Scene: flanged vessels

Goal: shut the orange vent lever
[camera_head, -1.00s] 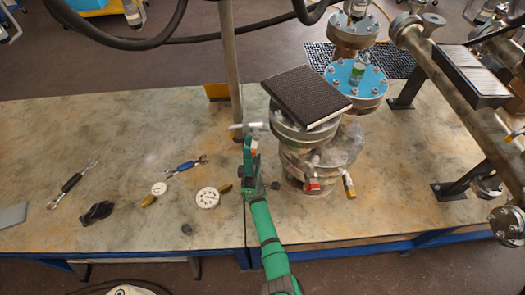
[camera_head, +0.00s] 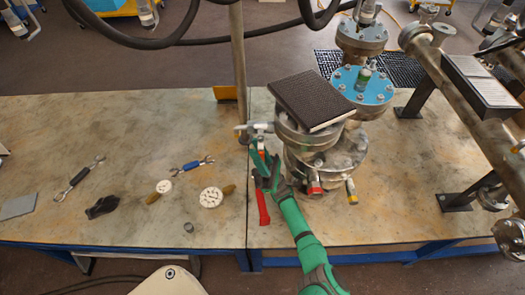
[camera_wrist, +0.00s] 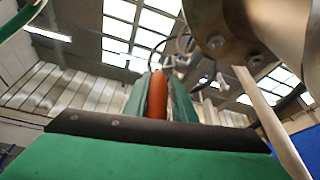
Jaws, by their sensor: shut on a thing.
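The orange vent lever (camera_wrist: 157,97) shows in the wrist view between my two green fingers. In the head view a small orange piece (camera_head: 262,153) shows at my fingertips, just below a metal side valve (camera_head: 258,128) on the left of the flanged vessel (camera_head: 327,160). My gripper (camera_head: 263,162) is shut on the lever, left of the vessel. My fingers hide much of the lever, so its exact angle is hard to tell.
A red flat piece (camera_head: 263,208) shows below my gripper; I cannot tell whether it joins the lever. A dark book-like slab (camera_head: 312,99) lies on the vessel. Red-tipped (camera_head: 314,186) and yellow-tipped (camera_head: 351,190) stubs stick out. A post (camera_head: 238,60) stands behind; loose tools lie left.

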